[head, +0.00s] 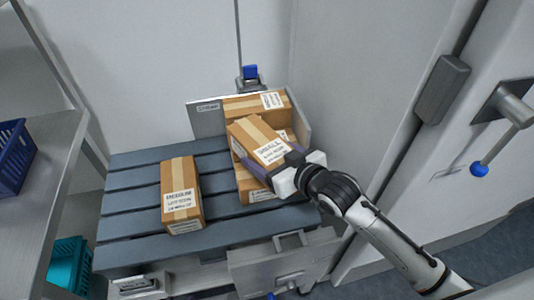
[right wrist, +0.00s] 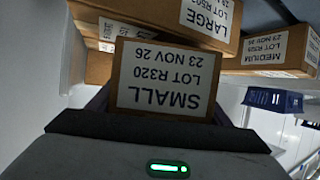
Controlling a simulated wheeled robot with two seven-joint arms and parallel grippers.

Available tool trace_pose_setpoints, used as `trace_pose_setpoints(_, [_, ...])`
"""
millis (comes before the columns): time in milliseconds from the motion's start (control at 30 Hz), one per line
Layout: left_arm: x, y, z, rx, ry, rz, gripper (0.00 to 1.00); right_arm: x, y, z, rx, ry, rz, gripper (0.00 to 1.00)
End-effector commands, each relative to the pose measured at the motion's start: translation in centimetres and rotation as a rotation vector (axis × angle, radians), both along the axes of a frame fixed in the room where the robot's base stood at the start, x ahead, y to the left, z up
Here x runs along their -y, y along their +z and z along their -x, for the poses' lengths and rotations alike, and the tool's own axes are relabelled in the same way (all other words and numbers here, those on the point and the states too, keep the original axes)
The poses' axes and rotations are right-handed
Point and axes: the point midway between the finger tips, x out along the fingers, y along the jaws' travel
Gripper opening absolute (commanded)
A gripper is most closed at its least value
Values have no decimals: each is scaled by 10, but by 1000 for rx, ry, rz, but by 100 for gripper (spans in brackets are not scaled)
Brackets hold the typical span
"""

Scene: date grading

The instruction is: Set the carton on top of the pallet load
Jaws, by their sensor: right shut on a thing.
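A small brown carton (head: 255,138) with tan tape and a white label reading SMALL is held tilted above the pallet load. My right gripper (head: 270,172) is shut on it; its label also faces me in the right wrist view (right wrist: 168,80). Below and behind it are stacked cartons: a lower one (head: 258,196), partly hidden by the held carton and gripper, and a rear one (head: 245,107). I cannot tell whether the held carton touches them. The stack stands at the right rear of the blue-grey slatted pallet (head: 133,187). My left gripper is not in view.
A carton labelled MEDIUM (head: 178,185) stands apart on the pallet's middle. Grey upright panels (head: 206,120) border the stack behind and at right. A metal shelf (head: 60,165) with a blue basket (head: 10,158) is at left. A white door with a handle (head: 508,108) is at right.

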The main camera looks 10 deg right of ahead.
Motion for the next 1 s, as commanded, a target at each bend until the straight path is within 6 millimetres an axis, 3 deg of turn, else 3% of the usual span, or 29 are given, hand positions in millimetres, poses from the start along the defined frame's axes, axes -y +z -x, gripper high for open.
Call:
trace_pose_setpoints(733, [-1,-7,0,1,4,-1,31,-1,-10,-1,6,0,-3,29])
trace_pose_setpoints(767, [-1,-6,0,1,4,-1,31,-1,-9,-1,8,0,-2,77])
trace_pose_setpoints(867, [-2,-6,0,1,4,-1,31,-1,-10,-1,6,0,-2,94])
trace_pose_setpoints(1000, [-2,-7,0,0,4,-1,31,0,-11,0,3,0,-1,94])
